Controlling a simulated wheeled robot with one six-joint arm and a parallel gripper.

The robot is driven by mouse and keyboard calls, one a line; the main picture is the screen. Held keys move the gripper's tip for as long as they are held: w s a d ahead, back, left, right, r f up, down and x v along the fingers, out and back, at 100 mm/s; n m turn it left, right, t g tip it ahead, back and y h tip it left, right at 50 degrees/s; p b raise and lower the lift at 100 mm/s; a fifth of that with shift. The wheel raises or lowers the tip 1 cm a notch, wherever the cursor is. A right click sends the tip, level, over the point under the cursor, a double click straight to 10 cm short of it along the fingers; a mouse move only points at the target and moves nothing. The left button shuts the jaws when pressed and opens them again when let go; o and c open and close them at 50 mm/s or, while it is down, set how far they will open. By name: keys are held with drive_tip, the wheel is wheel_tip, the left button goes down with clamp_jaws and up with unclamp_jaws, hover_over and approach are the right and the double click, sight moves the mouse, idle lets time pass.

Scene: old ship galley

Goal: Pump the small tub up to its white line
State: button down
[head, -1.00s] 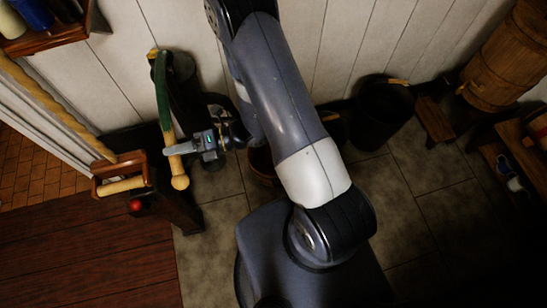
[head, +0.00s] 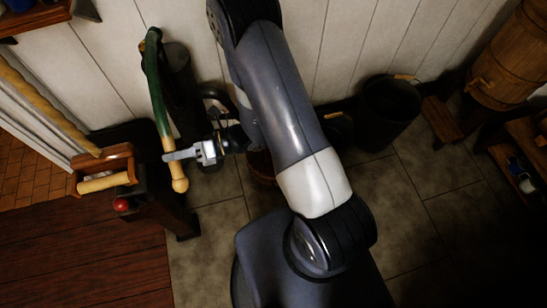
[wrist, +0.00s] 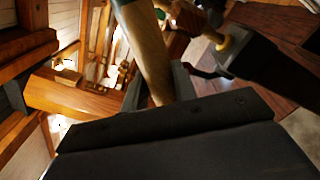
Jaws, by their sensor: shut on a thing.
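The pump lever (head: 152,85) is a curved green bar with a pale wooden grip (head: 179,172) at its near end. The dark pump body (head: 180,80) stands behind it against the wall. My gripper (head: 178,156) is shut on the wooden grip, just above its rounded end. In the wrist view the grip (wrist: 147,50) runs down to the jaws, whose tips are partly hidden. A small brown tub (head: 261,166) sits on the floor, mostly hidden behind my arm. Its white line and water level cannot be seen.
A dark bucket (head: 390,112) stands by the wall to the right, near a wooden barrel (head: 505,60) on a stand. A wooden frame with a roller (head: 104,184) and a red ball (head: 121,205) is close left of the lever.

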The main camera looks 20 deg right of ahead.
drive_tip(key=w+f+n+b, duration=0.3)
drive_tip(key=f+b, duration=0.4)
drive_tip(key=b, duration=0.1)
drive_tip(key=shift+w+d, duration=0.15)
drive_tip(key=c, duration=0.8)
unclamp_jaws()
drive_tip(key=s+d, duration=0.1)
drive_tip(key=d, duration=1)
drive_tip(key=shift+a+f, duration=0.1)
